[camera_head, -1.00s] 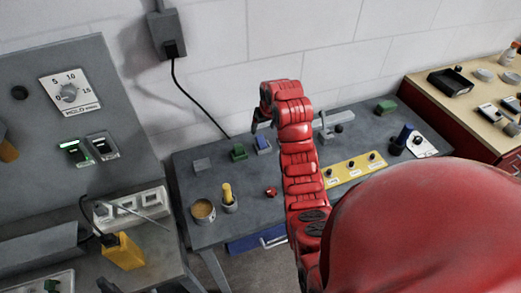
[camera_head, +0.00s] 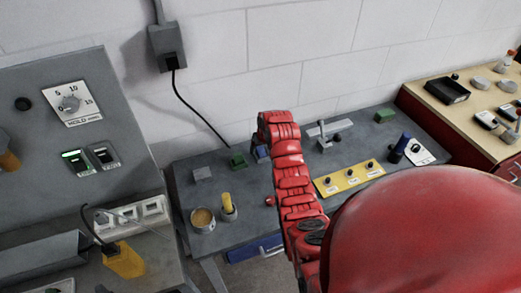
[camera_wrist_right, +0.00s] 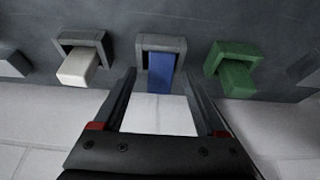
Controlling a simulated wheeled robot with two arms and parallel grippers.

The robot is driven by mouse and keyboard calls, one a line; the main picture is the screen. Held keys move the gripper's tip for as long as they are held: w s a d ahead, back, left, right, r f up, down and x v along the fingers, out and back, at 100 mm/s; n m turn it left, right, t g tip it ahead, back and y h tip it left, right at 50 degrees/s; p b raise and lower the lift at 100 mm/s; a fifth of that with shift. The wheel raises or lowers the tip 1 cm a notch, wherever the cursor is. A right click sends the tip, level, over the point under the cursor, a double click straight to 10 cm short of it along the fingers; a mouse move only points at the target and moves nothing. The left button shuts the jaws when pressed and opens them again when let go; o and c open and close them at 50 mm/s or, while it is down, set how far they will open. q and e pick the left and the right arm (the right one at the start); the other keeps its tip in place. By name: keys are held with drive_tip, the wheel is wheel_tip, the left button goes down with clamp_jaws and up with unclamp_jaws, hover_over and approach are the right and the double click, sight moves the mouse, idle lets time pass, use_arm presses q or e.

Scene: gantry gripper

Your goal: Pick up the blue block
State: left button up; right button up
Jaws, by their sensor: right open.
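The blue block (camera_wrist_right: 160,80) sits in a grey square-framed holder (camera_wrist_right: 161,43) in the right wrist view. My right gripper (camera_wrist_right: 158,90) is open, with one finger on each side of the block's line; I cannot tell how far along the block the fingertips reach. In the head view the blue block (camera_head: 262,152) is partly hidden beside my right arm's end, and the fingers are mostly hidden there. My left gripper is not in view.
A white block (camera_wrist_right: 76,68) and a green block (camera_wrist_right: 236,78) flank the blue one in similar holders. On the grey bench (camera_head: 240,235) are a tan-filled cup (camera_head: 202,217), a yellow-handled item in a cup (camera_head: 228,204) and a yellow panel (camera_head: 345,180).

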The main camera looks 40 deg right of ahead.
clamp_jaws()
drive_tip(key=shift+r, duration=0.1)
idle(0.4)
